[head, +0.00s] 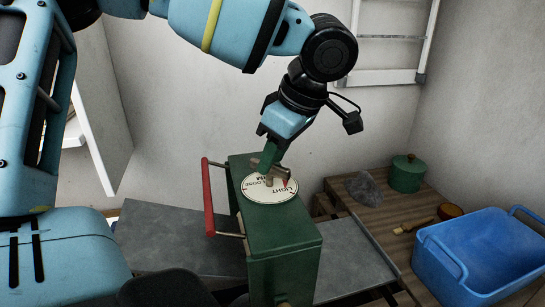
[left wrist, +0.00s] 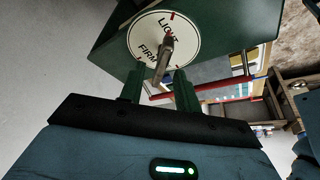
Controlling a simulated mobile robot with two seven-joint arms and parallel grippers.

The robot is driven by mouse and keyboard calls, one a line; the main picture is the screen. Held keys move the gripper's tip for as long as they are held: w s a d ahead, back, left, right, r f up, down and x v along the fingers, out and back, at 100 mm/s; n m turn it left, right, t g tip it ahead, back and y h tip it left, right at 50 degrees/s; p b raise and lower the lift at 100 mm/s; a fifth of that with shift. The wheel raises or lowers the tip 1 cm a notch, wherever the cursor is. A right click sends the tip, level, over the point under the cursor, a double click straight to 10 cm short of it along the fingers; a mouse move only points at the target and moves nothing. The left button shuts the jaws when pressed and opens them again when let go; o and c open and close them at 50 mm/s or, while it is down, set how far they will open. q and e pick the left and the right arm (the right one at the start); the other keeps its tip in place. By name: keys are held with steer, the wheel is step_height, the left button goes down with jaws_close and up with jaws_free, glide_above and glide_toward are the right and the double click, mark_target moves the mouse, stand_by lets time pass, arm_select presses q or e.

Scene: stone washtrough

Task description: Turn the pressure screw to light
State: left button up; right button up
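The pressure screw (head: 279,173) is a metallic handle on a round white dial (head: 262,196) on top of a green box (head: 283,238). The dial carries the words LIGHT and FIRM, and LOOSE is partly legible in the head view. In the left wrist view the screw (left wrist: 166,55) stands out from the dial (left wrist: 150,36), with a red mark near LIGHT. My left gripper (left wrist: 160,88) is open, its two green fingers on either side of the screw's near end, with gaps visible. In the head view the gripper (head: 268,160) comes down over the dial and partly hides it. My right gripper is out of view.
A red handle bar (head: 208,198) sticks out at the box's left side. On the wooden bench to the right are a blue basket (head: 485,255), a green lidded pot (head: 407,174), a grey cloth-like lump (head: 363,188) and a brush (head: 413,226). A white rack (head: 385,77) hangs behind.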

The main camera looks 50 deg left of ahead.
mark_target(288, 169)
arm_select(q)
steer(key=v, duration=0.7)
steer(key=shift+f, duration=0.1)
stand_by(0.5)
